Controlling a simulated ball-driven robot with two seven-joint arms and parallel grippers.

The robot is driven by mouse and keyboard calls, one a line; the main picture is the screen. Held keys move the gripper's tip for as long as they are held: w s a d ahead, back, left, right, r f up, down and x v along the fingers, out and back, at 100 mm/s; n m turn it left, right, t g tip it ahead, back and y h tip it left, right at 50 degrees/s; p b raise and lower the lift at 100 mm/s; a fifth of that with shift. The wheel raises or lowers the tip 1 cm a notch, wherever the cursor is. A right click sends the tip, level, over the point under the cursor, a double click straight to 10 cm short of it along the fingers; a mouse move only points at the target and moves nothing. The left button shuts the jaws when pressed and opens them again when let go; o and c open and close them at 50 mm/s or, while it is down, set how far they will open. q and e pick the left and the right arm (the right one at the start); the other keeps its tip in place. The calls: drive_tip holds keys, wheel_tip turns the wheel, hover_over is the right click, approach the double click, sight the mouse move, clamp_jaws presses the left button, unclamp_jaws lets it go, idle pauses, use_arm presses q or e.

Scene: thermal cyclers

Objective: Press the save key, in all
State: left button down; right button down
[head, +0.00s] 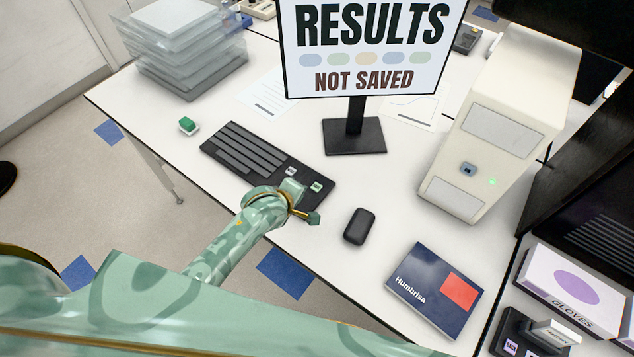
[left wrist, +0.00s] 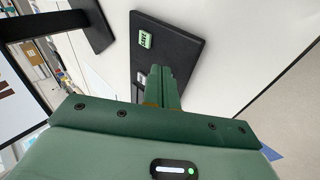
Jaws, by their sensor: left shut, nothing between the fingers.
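The black keyboard (head: 243,150) lies on the white desk. At its right end is a green key (head: 316,187) with pale lettering that looks like SAVE; it also shows in the left wrist view (left wrist: 145,40). A white key (head: 291,171) is beside it, partly hidden by the fingers in the left wrist view. My left gripper (left wrist: 160,75) is shut and empty, over the keyboard's right end close to these keys. I cannot tell whether it touches. A screen (head: 366,50) reads RESULTS NOT SAVED. My right gripper is out of view.
A black mouse (head: 359,226) and a dark blue Humbrisa book (head: 434,290) lie right of the keyboard. A cream machine (head: 500,115) stands at the right. A small green-topped block (head: 188,125) and stacked clear trays (head: 180,50) are at the left.

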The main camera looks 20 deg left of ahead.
use_arm(q)
drive_tip(key=w+d+r+n+t+h+p, duration=0.1)
drive_tip(key=w+d+r+n, duration=0.1)
drive_tip(key=w+r+n, duration=0.4)
drive_tip(key=w+n, duration=0.2)
drive_tip(key=n, duration=0.2)
drive_tip(key=shift+d+p, duration=0.2)
drive_tip(key=shift+p, duration=0.15)
drive_tip(key=shift+w+f, duration=0.1)
drive_tip(key=b, duration=0.9)
hover_over(314, 189)
wheel_tip(314, 189, down, 6)
drive_tip(key=shift+f, duration=0.2)
drive_tip(key=shift+f+b, duration=0.35)
drive_tip(key=shift+f, duration=0.75)
drive_tip(key=shift+f, duration=0.2)
